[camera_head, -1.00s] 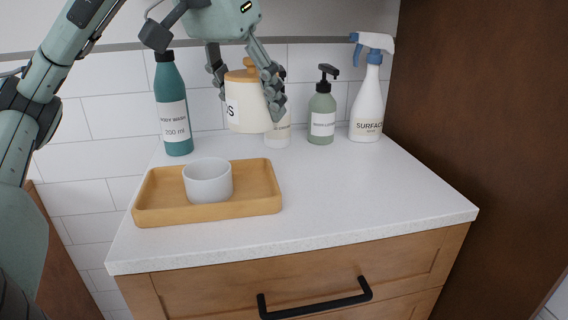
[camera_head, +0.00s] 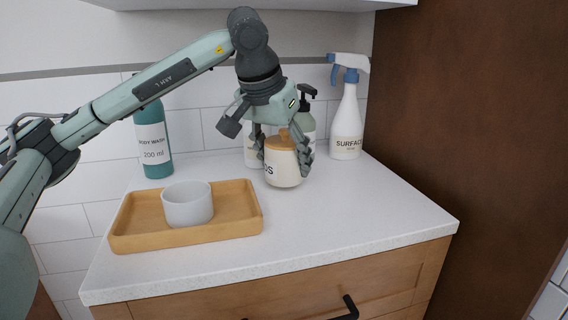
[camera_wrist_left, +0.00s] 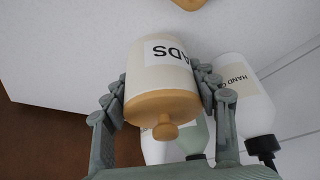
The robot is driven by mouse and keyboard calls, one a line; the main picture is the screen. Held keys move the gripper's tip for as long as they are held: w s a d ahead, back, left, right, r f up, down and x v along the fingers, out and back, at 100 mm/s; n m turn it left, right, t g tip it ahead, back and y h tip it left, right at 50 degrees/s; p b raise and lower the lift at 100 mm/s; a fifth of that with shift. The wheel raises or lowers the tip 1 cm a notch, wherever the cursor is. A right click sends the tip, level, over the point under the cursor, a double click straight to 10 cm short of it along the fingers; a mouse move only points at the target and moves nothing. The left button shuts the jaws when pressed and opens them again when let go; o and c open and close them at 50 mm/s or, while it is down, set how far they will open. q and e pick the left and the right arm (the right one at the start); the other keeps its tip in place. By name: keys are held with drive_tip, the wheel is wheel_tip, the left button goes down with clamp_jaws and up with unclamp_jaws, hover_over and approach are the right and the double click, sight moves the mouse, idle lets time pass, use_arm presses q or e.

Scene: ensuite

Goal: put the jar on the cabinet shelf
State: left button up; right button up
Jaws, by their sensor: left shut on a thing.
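The jar (camera_head: 283,167) is cream with a wooden knobbed lid and a white label; letters ending in "ADS" show in the left wrist view (camera_wrist_left: 160,68). My left gripper (camera_head: 284,150) comes from above, shut around the jar with fingers on both sides. The jar looks upright, over the counter right of the tray. I cannot tell whether its base touches the counter. A white edge (camera_head: 250,4) at the top of the head view looks like the underside of a wall cabinet; its shelf is out of view. My right gripper is not in view.
A wooden tray (camera_head: 235,228) with a white cup (camera_head: 188,204) stands on the white counter (camera_head: 350,215). Behind are a teal body wash bottle (camera_head: 152,135), pump bottles (camera_head: 308,118) and a spray bottle (camera_head: 347,125). A brown panel (camera_head: 470,120) bounds the right. The counter's front right is clear.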

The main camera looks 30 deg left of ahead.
use_arm(q)
drive_tip(key=shift+f, duration=0.55)
drive_tip(key=shift+f, duration=0.15)
drive_tip(key=o, duration=1.3)
